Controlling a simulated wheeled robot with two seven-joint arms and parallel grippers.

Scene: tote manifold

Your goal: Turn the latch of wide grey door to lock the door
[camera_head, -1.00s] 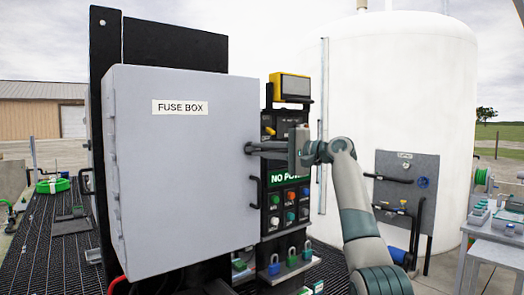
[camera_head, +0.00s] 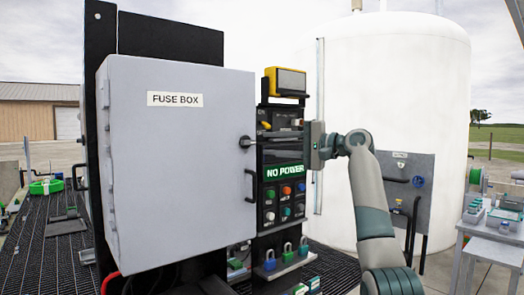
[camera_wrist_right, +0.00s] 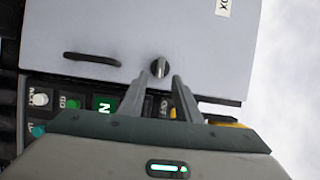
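The wide grey door (camera_head: 180,190), labelled FUSE BOX, looks closed in the head view. Its latch (camera_head: 245,142) is a small dark round knob at the door's right edge, above a black handle (camera_head: 251,186). In the right wrist view the latch (camera_wrist_right: 159,68) shows a raised ridge and sits just beyond the fingertips, between them. My right gripper (camera_head: 262,139) points left at the latch from the right. In the wrist view its two fingers (camera_wrist_right: 159,80) are apart with nothing between them. My left gripper is not in view.
A control panel (camera_head: 283,150) with a NO POWER display, coloured buttons and a yellow-framed unit (camera_head: 287,81) stands right of the door. A white tank (camera_head: 395,90) stands behind my right arm. The space before the door is clear.

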